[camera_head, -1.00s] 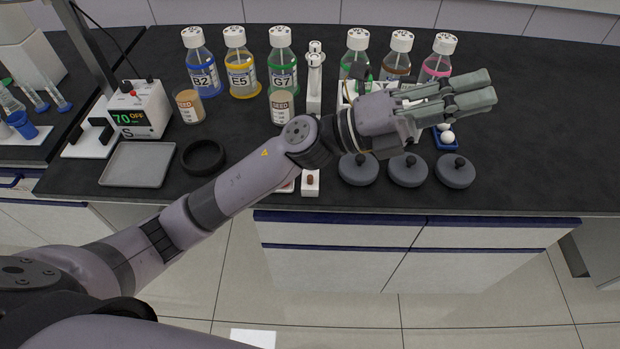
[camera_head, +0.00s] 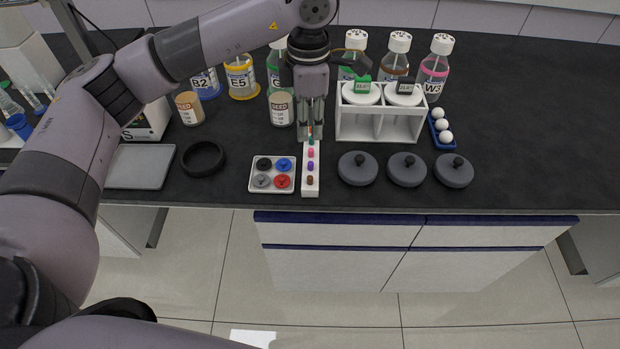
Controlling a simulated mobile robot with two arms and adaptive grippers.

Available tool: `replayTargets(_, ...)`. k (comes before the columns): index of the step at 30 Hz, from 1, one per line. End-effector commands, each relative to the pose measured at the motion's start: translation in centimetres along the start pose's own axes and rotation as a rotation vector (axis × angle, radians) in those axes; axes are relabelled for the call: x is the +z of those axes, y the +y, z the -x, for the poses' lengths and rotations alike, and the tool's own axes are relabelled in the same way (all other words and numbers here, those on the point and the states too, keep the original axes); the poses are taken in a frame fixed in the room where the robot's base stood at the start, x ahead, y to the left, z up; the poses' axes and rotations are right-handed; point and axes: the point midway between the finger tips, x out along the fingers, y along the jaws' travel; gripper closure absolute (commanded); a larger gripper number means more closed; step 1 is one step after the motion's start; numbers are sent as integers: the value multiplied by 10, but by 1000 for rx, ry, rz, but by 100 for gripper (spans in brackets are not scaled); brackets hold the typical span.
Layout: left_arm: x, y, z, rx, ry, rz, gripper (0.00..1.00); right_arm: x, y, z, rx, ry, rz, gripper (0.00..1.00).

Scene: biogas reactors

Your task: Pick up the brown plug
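The brown plug (camera_head: 310,180) stands at the near end of a narrow white rack (camera_head: 311,190). Purple (camera_head: 310,166), pink (camera_head: 311,153) and teal (camera_head: 311,142) plugs stand in a row behind it. My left gripper (camera_head: 311,136) points down at the far end of this rack, close to the teal plug and beyond the brown one. Its two fingers appear slightly apart, with nothing visible between them. Whether they touch the rack cannot be told. My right gripper is not in view.
A white tray with black, blue, grey and red discs (camera_head: 272,187) lies left of the rack. Grey knobbed lids (camera_head: 358,169) lie right of it. A white holder (camera_head: 380,125), seed jars (camera_head: 281,108) and bottles (camera_head: 240,77) stand behind. The counter's front edge is close.

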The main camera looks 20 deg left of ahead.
Motion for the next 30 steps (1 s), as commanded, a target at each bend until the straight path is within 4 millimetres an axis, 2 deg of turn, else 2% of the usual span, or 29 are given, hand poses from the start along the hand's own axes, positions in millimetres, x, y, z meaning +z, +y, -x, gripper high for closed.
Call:
replayTargets(12, 1, -3, -86, -8, 0, -2, 78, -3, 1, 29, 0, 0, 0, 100)
replayTargets(16, 2, -2, -104, -6, -4, -2, 78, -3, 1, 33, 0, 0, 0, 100)
replayTargets(23, 2, -3, -119, -8, -2, -2, 78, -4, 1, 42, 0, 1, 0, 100)
replayTargets(27, 3, -3, -139, -8, -1, -2, 78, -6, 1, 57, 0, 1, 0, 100)
replayTargets(30, 4, -2, -154, -7, -3, -2, 78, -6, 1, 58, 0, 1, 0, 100)
